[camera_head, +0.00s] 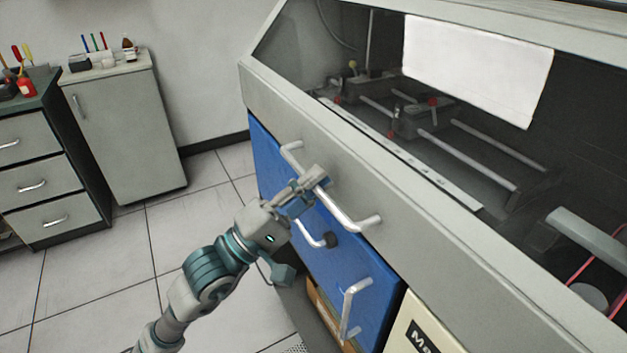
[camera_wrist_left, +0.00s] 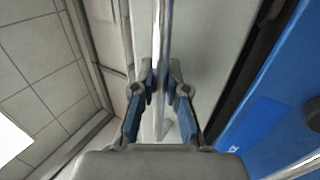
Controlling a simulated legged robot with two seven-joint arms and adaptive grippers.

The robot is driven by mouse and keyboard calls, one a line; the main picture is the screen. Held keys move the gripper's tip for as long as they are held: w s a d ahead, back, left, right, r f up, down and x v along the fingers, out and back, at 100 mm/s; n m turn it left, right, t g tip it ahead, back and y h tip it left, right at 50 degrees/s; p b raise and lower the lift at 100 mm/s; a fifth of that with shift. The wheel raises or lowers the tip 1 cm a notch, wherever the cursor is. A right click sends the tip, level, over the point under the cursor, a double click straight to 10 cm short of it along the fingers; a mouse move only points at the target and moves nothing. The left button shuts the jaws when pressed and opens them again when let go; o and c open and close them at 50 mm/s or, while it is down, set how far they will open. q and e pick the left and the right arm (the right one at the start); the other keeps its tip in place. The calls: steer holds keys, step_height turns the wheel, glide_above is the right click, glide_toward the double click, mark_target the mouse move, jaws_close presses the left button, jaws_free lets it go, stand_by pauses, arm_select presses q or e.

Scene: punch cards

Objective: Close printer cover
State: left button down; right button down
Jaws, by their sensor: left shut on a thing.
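The printer (camera_head: 360,170) is a large grey cabinet with a sloped dark see-through window (camera_head: 320,50) on top. A long metal handle (camera_head: 345,213) runs along its grey front band, above the blue front panel. My left gripper (camera_head: 305,188) is shut on this handle near its left part. In the left wrist view the handle (camera_wrist_left: 162,50) passes between the two blue-padded fingers (camera_wrist_left: 160,95). Whether the cover is fully down cannot be told from these frames. My right gripper is not in view.
The blue door (camera_head: 350,275) below has smaller metal handles, one with a black knob (camera_head: 331,240). A white cabinet (camera_head: 130,130) and a drawer unit (camera_head: 45,170) stand at the left with small items on top. The tiled floor between is clear.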

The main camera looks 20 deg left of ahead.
arm_select(q)
steer(key=shift+w+d+f, duration=0.1)
steer(key=shift+d+f, duration=0.05)
steer(key=shift+f, duration=0.25)
steer(key=shift+w+d+f, duration=0.1)
steer(key=shift+f, duration=0.3)
steer(key=c, duration=1.2)
jaws_free()
steer(key=shift+a, duration=0.1)
steer(key=shift+r, duration=0.1)
steer(key=shift+a+r, duration=0.15)
steer(key=shift+r, duration=0.05)
steer(key=shift+s+f, duration=0.15)
steer(key=shift+v, duration=5.9)
steer(key=shift+a, duration=0.1)
